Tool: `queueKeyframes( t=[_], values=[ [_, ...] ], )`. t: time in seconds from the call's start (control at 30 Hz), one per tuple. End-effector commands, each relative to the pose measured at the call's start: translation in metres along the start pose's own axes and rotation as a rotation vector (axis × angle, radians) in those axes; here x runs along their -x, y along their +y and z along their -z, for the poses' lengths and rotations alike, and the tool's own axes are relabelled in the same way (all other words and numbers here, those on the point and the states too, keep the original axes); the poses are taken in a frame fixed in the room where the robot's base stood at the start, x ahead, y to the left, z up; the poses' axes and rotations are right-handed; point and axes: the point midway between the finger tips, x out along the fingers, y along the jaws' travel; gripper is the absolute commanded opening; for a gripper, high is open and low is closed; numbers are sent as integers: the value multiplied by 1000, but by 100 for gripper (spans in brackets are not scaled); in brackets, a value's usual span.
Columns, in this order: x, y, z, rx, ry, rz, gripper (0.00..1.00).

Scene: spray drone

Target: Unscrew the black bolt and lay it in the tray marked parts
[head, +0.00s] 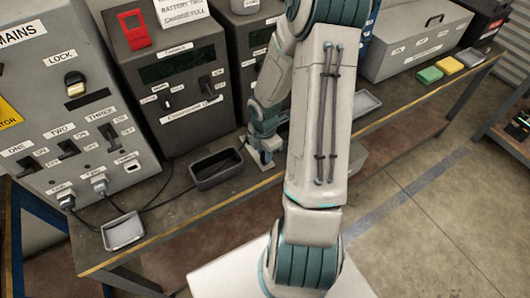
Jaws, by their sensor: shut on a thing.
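My gripper (263,158) points down at the bench, just right of a dark open tray (217,169). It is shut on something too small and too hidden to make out. I cannot pick out the black bolt. A pale flat piece lies under the fingers. The dark tray looks empty. A small light-grey tray (123,232) stands at the bench's near left, and another pale tray (366,103) lies right of my arm. I can read no parts mark on any of them. My arm hides the middle of the bench.
The bench (180,212) carries a grey mains panel (75,95) with cables at its foot, and a dark charger cabinet (170,75). Bare bench lies between the left trays.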

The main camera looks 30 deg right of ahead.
Motion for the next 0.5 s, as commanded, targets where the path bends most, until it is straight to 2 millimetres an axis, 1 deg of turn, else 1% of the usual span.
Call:
queueKeyframes(
  t=[0.03, 0.2, 0.5],
  values=[
    [3, 0, 0, 37, 1, 1, 0],
    [2, 0, 0, 137, 0, 0, 0],
    [0, 0, 0, 157, -1, -1, 0]
  ],
)
